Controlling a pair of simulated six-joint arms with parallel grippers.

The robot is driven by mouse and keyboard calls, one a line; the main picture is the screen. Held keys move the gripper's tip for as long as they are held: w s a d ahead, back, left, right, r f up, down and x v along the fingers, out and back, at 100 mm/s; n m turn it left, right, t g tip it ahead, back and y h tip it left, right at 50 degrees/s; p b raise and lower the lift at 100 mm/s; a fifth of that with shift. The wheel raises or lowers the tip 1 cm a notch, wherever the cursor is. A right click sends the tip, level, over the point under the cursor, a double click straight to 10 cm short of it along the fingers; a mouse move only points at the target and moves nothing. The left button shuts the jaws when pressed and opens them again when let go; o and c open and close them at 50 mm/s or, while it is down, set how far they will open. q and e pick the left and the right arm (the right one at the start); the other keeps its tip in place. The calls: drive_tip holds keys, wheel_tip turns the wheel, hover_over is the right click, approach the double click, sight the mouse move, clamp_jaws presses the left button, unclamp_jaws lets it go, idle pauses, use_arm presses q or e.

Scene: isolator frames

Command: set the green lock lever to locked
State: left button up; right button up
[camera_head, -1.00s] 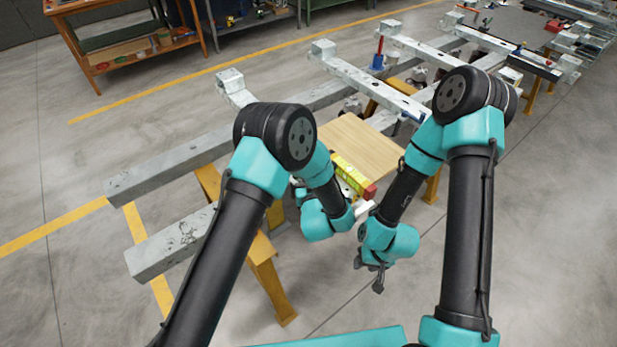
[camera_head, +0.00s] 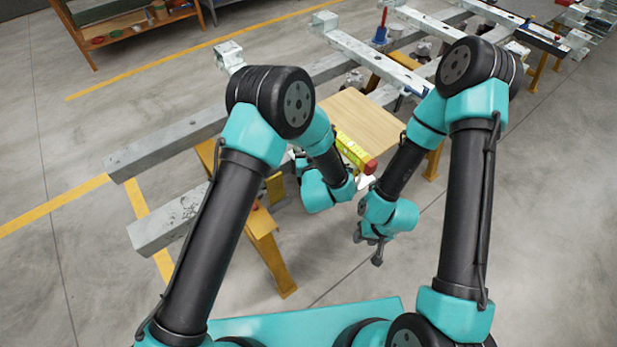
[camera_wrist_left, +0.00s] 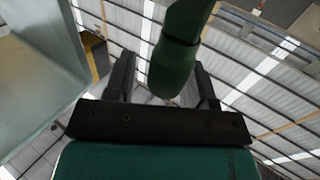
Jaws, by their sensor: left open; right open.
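A dark green, rounded lever-like part (camera_wrist_left: 180,55) comes down from the top of the left wrist view; I take it for the green lock lever. My left gripper (camera_wrist_left: 163,68) is open, with one finger on each side of this part. Whether a finger touches it I cannot tell. In the head view the left gripper's fingers and the lever are not clearly visible, hidden around my left wrist. My right gripper (camera_head: 370,252) is open and empty, pointing down over the floor, apart from the frame.
A yellow level-like bar (camera_head: 350,150) with a red end lies at the near edge of a wooden board (camera_head: 362,118). Grey steel beams (camera_head: 165,145) rest on yellow trestles (camera_head: 268,250). A blue holder (camera_head: 380,36) stands on a far beam.

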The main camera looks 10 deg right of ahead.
use_arm(q)
drive_tip(key=shift+r, duration=0.85)
drive_tip(key=s+a+r, duration=0.1)
drive_tip(key=s+a, duration=0.1)
drive_tip(key=s, duration=1.4)
drive_tip(key=shift+r, duration=0.1)
